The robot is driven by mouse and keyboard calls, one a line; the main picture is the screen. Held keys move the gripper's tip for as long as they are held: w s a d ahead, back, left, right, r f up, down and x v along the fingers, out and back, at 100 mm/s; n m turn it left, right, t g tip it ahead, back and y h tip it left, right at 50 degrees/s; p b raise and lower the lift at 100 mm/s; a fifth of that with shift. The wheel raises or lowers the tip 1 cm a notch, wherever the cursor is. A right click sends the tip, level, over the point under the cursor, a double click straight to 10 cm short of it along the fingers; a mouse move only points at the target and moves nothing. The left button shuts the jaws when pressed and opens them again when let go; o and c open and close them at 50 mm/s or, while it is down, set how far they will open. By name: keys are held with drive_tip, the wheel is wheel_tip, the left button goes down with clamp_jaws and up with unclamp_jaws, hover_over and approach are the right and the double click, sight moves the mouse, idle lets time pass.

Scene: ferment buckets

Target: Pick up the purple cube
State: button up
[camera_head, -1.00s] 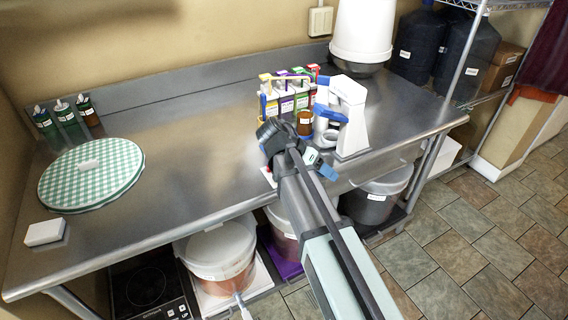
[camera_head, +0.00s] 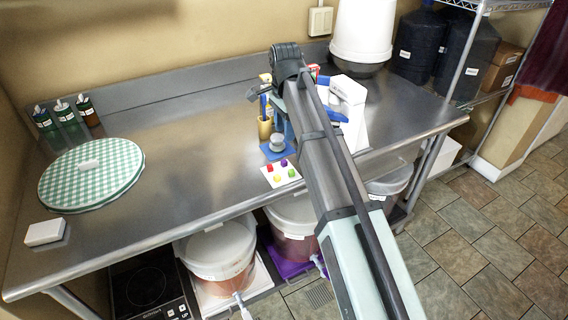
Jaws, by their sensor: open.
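The purple cube (camera_head: 284,162) is small and sits at the upper right of a small white card (camera_head: 267,182) near the front of the steel table. A red cube (camera_head: 270,168), a yellow cube (camera_head: 277,178) and a green cube (camera_head: 292,173) are close to it. My arm crosses the view from the lower right and bends above the back of the table. Nothing visible touches the purple cube.
Right behind the card are a blue mat (camera_head: 272,153) with a grey round object (camera_head: 277,141) and a gold cup (camera_head: 264,129). A white machine (camera_head: 353,103) stands to the right. The table (camera_head: 190,140) is clear to the left, up to a green checked round cloth (camera_head: 110,185).

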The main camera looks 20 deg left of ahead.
hover_over(283, 161)
drive_tip(key=f, duration=0.6)
drive_tip(key=shift+s+d+f, duration=0.2)
drive_tip(key=shift+d+f, duration=0.1)
drive_tip(key=shift+f, duration=0.1)
drive_tip(key=shift+w+a+f, duration=0.1)
drive_tip(key=shift+a+f, duration=0.05)
drive_tip(key=shift+f, duration=1.15)
drive_tip(key=shift+w+a+f, duration=0.1)
drive_tip(key=shift+a+f, duration=0.05)
drive_tip(key=shift+f, duration=1.15)
clamp_jaws()
